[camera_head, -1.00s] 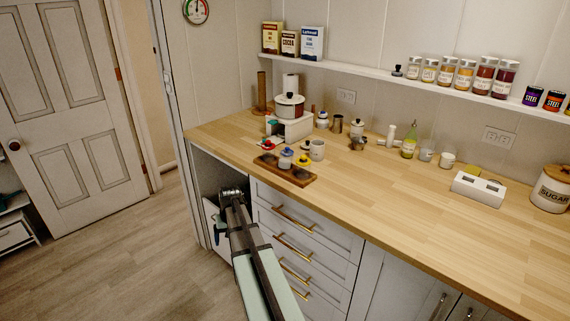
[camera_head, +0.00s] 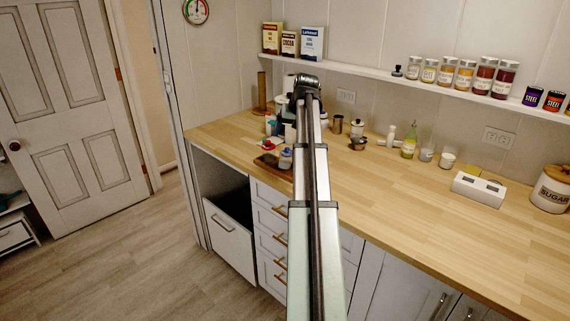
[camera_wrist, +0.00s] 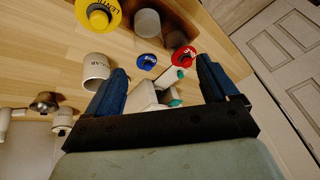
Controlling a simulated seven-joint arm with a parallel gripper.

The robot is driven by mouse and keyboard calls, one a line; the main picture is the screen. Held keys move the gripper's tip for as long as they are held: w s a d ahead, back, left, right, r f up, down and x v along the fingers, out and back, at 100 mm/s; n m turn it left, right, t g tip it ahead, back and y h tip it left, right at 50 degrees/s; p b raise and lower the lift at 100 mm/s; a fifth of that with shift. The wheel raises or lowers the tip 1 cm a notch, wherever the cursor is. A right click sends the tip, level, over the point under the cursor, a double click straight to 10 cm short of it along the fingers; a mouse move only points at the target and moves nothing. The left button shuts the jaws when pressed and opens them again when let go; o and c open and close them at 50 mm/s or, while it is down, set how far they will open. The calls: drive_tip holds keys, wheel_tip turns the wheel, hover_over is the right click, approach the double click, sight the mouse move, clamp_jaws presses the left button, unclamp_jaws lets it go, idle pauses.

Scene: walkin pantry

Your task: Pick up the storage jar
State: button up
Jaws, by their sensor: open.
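Small jars with coloured lids stand at a dark wooden tray (camera_head: 266,162) on the counter's left part; I cannot tell which is the storage jar. The red-lidded jar (camera_head: 267,146) and blue-lidded jar (camera_head: 285,158) show left of my arm. A large white sugar jar (camera_head: 551,192) stands far right. My gripper (camera_wrist: 165,82) is open with nothing held, raised above the counter; my arm hides part of the tray area.
A white double-slotted block (camera_head: 478,189), a green bottle (camera_head: 409,143) and small cups stand along the back. A shelf (camera_head: 380,76) with boxes and spice jars runs above. The counter's front middle (camera_head: 400,205) is clear. Drawers and an open bay lie below.

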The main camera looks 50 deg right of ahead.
drive_tip(key=s+d+r, duration=0.1)
approach(287, 153)
wheel_tip(287, 153, down, 3)
drive_tip(key=w+a, duration=0.1)
drive_tip(key=shift+s+a+x, duration=0.15)
drive_tip(key=shift+x, duration=1.1)
drive_tip(key=shift+s+a+x, duration=0.1)
drive_tip(key=shift+x, duration=1.1)
drive_tip(key=shift+f, duration=0.15)
